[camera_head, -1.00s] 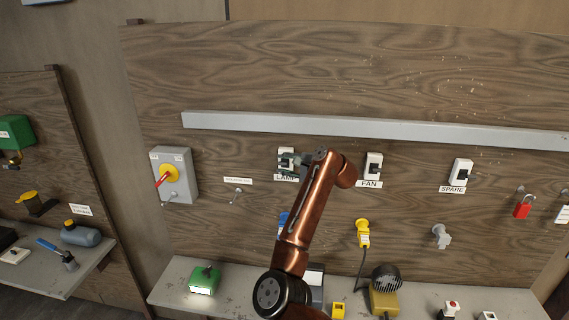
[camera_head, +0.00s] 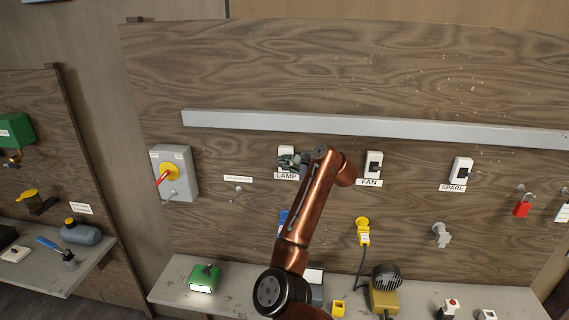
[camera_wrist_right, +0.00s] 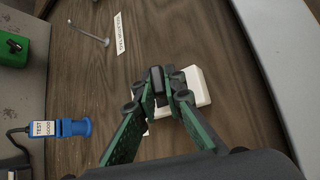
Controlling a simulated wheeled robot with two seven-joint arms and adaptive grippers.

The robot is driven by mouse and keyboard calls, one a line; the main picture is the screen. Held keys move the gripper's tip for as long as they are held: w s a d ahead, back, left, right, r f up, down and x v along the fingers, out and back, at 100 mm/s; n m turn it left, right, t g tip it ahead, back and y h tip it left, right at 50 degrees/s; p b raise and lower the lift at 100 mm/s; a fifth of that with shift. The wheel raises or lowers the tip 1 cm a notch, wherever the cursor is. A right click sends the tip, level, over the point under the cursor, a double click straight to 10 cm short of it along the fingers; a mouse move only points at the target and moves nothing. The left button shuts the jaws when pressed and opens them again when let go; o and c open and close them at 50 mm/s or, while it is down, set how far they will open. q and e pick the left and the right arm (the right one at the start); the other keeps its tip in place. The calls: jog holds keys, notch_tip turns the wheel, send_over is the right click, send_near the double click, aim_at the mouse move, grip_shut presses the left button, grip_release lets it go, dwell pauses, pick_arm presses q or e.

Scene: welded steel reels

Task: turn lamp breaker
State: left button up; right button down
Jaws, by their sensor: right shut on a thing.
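The lamp breaker (camera_head: 286,151) is a small white box on the wooden panel, above a label reading LAMP (camera_head: 286,176). My right gripper (camera_head: 290,161) is at its front and partly covers it. In the right wrist view the breaker (camera_wrist_right: 201,88) is a white block behind the fingers. There my right gripper (camera_wrist_right: 167,92) is shut on the breaker's dark toggle (camera_wrist_right: 157,80), which shows between the green-sided fingers. The toggle's exact position is hard to tell. My left gripper is not in view.
The FAN breaker (camera_head: 373,164) and SPARE breaker (camera_head: 461,171) are to the right. A grey switch box (camera_head: 184,185) with a red and yellow handle is at left. A grey rail (camera_head: 370,132) runs above the breakers. A shelf (camera_head: 240,293) below holds several items.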

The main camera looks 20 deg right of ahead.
jog(key=shift+f, duration=0.1)
jog(key=shift+f+b, duration=0.25)
jog(key=shift+b, duration=0.4)
notch_tip(320, 180, down, 4)
jog(key=n+t+y+b, duration=0.1)
jog(key=n+t+b, duration=0.2)
jog(key=b, duration=0.3)
jog(key=n+t+y+b, duration=0.1)
jog(key=n+t+b, duration=0.2)
jog(key=b, duration=0.4)
jog(key=shift+n+t, duration=0.3)
jog(key=shift+n, duration=0.4)
jog(key=c, duration=2)
grip_release()
